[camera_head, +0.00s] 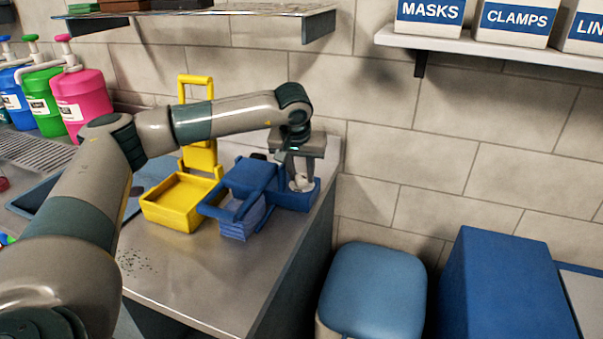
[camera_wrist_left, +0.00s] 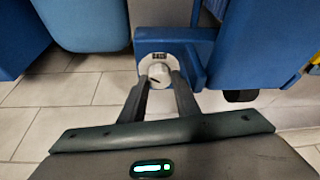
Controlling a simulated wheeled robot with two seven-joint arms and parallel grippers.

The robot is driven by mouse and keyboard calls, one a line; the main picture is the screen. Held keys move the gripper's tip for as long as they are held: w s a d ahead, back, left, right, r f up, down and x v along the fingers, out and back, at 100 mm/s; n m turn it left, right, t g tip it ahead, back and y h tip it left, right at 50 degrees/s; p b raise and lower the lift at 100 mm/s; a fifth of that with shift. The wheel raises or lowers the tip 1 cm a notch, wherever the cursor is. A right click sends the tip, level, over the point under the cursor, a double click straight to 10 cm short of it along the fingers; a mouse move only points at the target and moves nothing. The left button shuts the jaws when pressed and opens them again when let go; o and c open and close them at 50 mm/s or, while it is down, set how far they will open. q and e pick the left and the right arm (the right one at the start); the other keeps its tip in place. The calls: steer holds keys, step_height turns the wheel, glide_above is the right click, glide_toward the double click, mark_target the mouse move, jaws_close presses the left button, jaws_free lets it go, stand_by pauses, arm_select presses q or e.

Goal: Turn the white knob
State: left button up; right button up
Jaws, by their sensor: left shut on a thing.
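The white knob (camera_wrist_left: 158,74) sits on the blue device, with a dark mark on its face and a pale marked plate behind it. In the head view the knob (camera_head: 300,183) is small and partly covered by my gripper. My left gripper (camera_wrist_left: 160,82) points at the knob with one finger on each side, shut on it. In the head view my left gripper (camera_head: 297,175) reaches down over the right part of the blue device (camera_head: 312,195) at the counter's right end. My right gripper is in neither view.
A yellow tray-like device (camera_head: 180,203) stands left of the blue one. Pink (camera_head: 80,95) and green (camera_head: 42,100) pump bottles stand at the far left. A blue-topped bin (camera_head: 375,290) and a blue box (camera_head: 505,285) stand right of the counter. Front counter (camera_head: 200,275) is mostly clear.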

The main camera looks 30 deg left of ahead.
arm_select(q)
steer(key=o, duration=1)
steer(key=shift+o, duration=0.2)
steer(key=shift+d, duration=0.1)
